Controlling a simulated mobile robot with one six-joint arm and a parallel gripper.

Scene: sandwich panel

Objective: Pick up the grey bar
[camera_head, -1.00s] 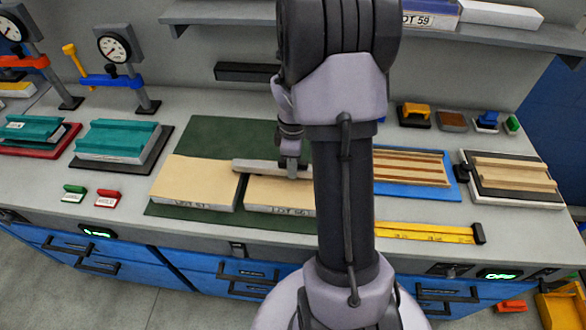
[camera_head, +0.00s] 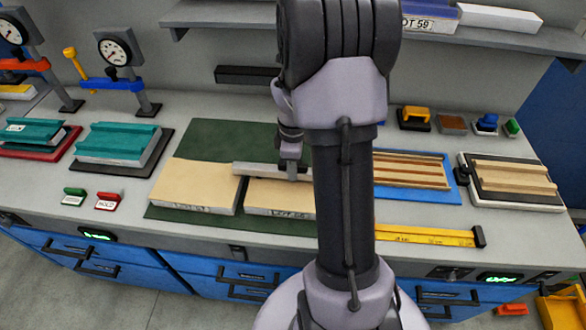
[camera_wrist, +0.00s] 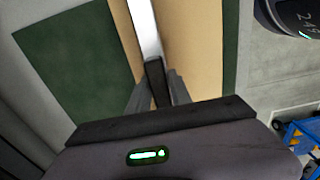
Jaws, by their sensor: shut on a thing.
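The grey bar (camera_head: 262,169) lies across the back part of the right tan panel on the green mat, its left end reaching toward the left panel. My gripper (camera_head: 291,172) points down and is shut on the bar near its right part. In the wrist view the bar (camera_wrist: 145,32) runs up from between my fingertips (camera_wrist: 156,82), bright on its top face. I cannot tell whether the bar touches the panel or is slightly above it. My arm hides the area to the right of the bar.
Two tan panels (camera_head: 198,184) lie on the green mat (camera_head: 222,135). To the right are a blue board with brown strips (camera_head: 410,168) and a yellow ruler (camera_head: 425,235). Teal panels (camera_head: 120,140) and gauge stands (camera_head: 115,52) stand left. A shelf (camera_head: 235,15) overhangs the back.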

